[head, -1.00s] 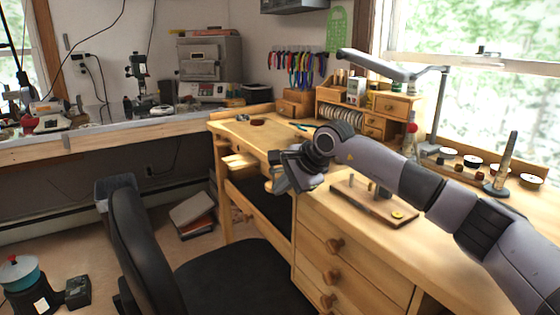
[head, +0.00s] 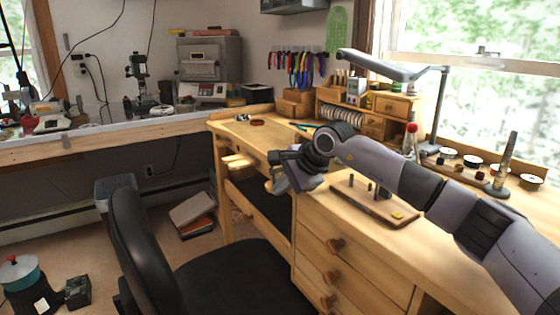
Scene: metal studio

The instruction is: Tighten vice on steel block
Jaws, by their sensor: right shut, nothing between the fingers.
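My right gripper (head: 279,188) is at the front edge of the wooden workbench (head: 390,238), pointing down and to the left. It is shut, with nothing seen between its fingers, which are small and dark here. I cannot clearly pick out the vice or the steel block. My right forearm and hand cover part of the bench top and front edge. My left gripper is out of view.
A wooden board with small posts (head: 372,208) lies on the bench below my forearm. A black chair (head: 150,240) stands in front. A lamp (head: 440,110) and small wooden drawers (head: 396,104) stand behind. The bench's far left top is mostly clear.

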